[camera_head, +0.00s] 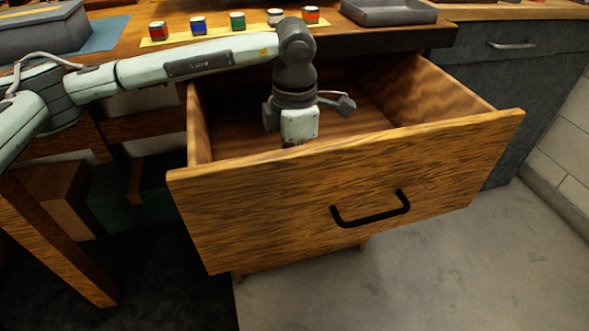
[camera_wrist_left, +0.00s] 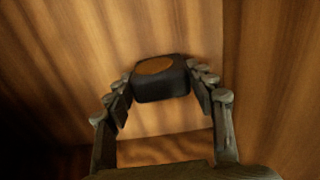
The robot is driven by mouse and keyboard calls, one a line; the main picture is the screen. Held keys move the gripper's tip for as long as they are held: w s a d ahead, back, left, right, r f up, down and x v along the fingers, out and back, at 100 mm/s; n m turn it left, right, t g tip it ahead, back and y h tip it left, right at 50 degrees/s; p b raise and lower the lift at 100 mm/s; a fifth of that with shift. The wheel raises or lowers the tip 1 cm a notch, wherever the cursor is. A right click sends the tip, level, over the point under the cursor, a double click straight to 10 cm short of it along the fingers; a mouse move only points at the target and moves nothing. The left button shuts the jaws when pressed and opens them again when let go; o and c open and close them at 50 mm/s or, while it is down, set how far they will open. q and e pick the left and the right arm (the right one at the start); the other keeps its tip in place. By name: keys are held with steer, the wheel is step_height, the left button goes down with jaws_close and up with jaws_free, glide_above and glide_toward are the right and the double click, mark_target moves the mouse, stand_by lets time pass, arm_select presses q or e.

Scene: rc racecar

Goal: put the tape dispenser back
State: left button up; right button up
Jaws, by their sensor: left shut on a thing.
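The tape dispenser (camera_wrist_left: 160,87) shows in the left wrist view as a small dark block with an orange-brown round top. My left gripper (camera_wrist_left: 160,90) is shut on it, with a finger on each side. In the head view my left wrist reaches down into the open wooden drawer (camera_head: 345,190), and the front panel hides the fingers and the dispenser. Wood surfaces of the drawer surround the gripper in the wrist view. I cannot tell whether the dispenser touches the drawer floor. My right gripper is in neither view.
The drawer's right part (camera_head: 400,95) looks empty. Several small coloured jars stand in a row on a yellow strip (camera_head: 180,38) on the worktop above. A grey tray (camera_head: 388,12) sits at the back right. The drawer's black handle (camera_head: 370,213) sticks out in front.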

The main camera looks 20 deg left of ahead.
arm_select(q)
steer(key=o, duration=1.1)
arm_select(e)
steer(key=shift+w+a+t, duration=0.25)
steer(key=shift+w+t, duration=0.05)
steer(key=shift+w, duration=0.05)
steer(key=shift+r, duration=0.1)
arm_select(q)
steer(key=shift+r, duration=0.45)
step_height(320, 180, up, 11)
steer(key=shift+r, duration=0.15)
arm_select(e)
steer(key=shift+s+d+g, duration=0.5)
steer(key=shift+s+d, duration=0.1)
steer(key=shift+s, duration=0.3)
